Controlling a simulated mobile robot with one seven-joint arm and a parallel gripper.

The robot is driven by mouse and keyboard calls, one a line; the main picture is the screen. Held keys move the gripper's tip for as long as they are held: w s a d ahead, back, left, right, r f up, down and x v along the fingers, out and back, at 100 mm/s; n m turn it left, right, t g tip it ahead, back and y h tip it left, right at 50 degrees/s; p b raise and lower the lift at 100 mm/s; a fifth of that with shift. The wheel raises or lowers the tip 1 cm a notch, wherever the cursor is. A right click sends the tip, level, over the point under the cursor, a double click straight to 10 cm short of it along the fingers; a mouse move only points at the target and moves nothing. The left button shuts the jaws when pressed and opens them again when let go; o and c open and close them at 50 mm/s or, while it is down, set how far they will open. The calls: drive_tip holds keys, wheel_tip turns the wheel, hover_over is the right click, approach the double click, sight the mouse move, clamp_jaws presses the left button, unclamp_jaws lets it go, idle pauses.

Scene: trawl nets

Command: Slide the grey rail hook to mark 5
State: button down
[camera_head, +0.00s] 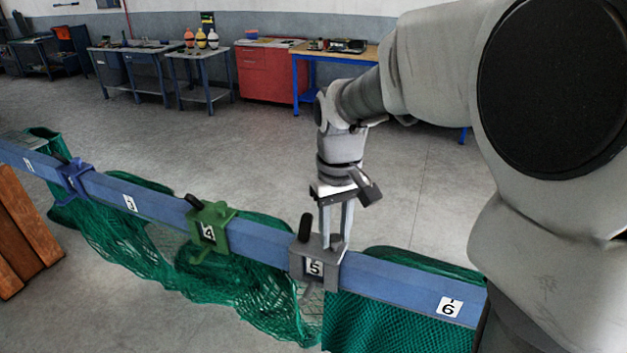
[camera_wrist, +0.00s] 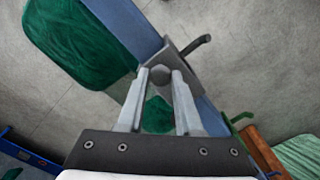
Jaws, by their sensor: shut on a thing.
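The grey rail hook (camera_head: 300,261) sits on the blue rail (camera_head: 378,275), and mark 5 (camera_head: 315,268) shows within its front opening. My gripper (camera_head: 336,240) reaches down from above and is shut on the hook's top, just right of its dark upright peg. In the wrist view my fingers (camera_wrist: 160,82) close on a dark knob of the grey hook (camera_wrist: 183,58). The hook's curved arm sticks out to one side there. Part of the hook's far side is hidden in the head view.
A green hook (camera_head: 210,230) is at mark 4 and a blue hook (camera_head: 73,178) is farther left on the rail. Green nets (camera_head: 400,318) hang below. Mark 6 (camera_head: 450,307) is on bare rail at right. A wooden piece (camera_head: 22,235) stands at the left edge.

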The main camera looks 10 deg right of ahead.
drive_tip(key=shift+w+a+r, duration=0.1)
drive_tip(key=shift+w+a, duration=0.05)
drive_tip(key=shift+a, duration=0.05)
drive_tip(key=c, duration=0.6)
unclamp_jaws()
drive_tip(key=shift+a, duration=0.1)
wheel_tip(320, 180, up, 17)
drive_tip(key=shift+r, duration=0.15)
drive_tip(key=s+d+f+m+t, duration=0.1)
drive_tip(key=s+f+t, duration=0.1)
drive_tip(key=s+f, duration=0.2)
drive_tip(key=s+d+f+t+b, duration=0.1)
drive_tip(key=s+f, duration=0.4)
drive_tip(key=s, duration=0.1)
drive_tip(key=s+d+f+m+t+b, duration=0.1)
drive_tip(key=s+f+t, duration=0.1)
drive_tip(key=s+f, duration=0.2)
drive_tip(key=shift+s+f+m+t, duration=0.15)
drive_tip(key=shift+s+m+t, duration=0.15)
drive_tip(key=shift+s, duration=0.15)
